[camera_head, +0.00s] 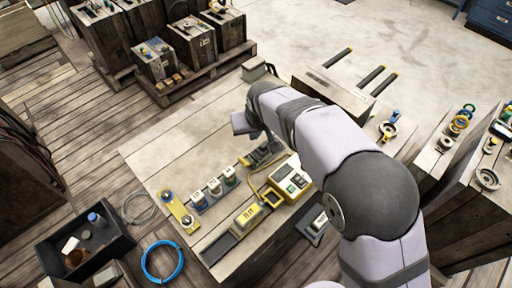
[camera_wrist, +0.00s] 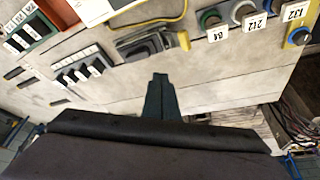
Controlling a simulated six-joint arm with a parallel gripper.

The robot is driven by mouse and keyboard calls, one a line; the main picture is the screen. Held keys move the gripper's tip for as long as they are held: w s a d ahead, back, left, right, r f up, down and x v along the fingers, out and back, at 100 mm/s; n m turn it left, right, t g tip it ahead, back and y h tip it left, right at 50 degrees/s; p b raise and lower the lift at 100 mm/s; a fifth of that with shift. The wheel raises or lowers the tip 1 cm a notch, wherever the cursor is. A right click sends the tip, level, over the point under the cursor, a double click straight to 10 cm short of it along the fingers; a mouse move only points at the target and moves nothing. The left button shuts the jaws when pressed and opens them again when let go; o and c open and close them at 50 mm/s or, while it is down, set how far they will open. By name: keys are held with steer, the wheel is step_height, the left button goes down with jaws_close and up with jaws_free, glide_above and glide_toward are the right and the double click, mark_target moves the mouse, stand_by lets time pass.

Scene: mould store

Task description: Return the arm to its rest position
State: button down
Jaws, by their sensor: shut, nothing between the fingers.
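My arm (camera_head: 315,128) reaches from the lower right over the wooden table (camera_head: 160,145) and bends down at its far end. In the wrist view my gripper (camera_wrist: 160,80) is shut with nothing between the fingers, pointing at the pale table top. In the head view the wrist part hides most of the gripper, so its exact height over the table cannot be told. A dark grey holder with a yellow end (camera_wrist: 148,44) lies ahead of the fingertips, apart from them in the picture.
A yellow-and-white box (camera_head: 290,182) with a cable, several labelled round pieces (camera_head: 214,187) and a yellow plate (camera_head: 179,213) stand on the table. A black bin (camera_head: 62,240) and a blue cable coil (camera_head: 162,262) lie at lower left. The table's left part is bare.

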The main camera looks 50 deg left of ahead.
steer(key=w+d+r+m+h+p, duration=0.1)
steer(key=w+d+r+m, duration=0.35)
steer(key=d, duration=1.05)
steer(key=w+d+f+m+h+p, duration=0.15)
steer(key=w+d, duration=0.55)
steer(key=d, duration=0.8)
steer(key=s+d+m, duration=0.2)
steer(key=s+d, duration=0.2)
steer(key=d, duration=0.4)
steer(key=s+d+m+g+h+p, duration=0.1)
steer(key=s+d+m, duration=0.1)
steer(key=s+d, duration=0.3)
steer(key=s+d+m+g, duration=0.1)
steer(key=s+d, duration=0.4)
steer(key=d, duration=0.6)
steer(key=shift+m, duration=0.5)
steer(key=shift+f+h, duration=0.15)
steer(key=shift+h, duration=0.1)
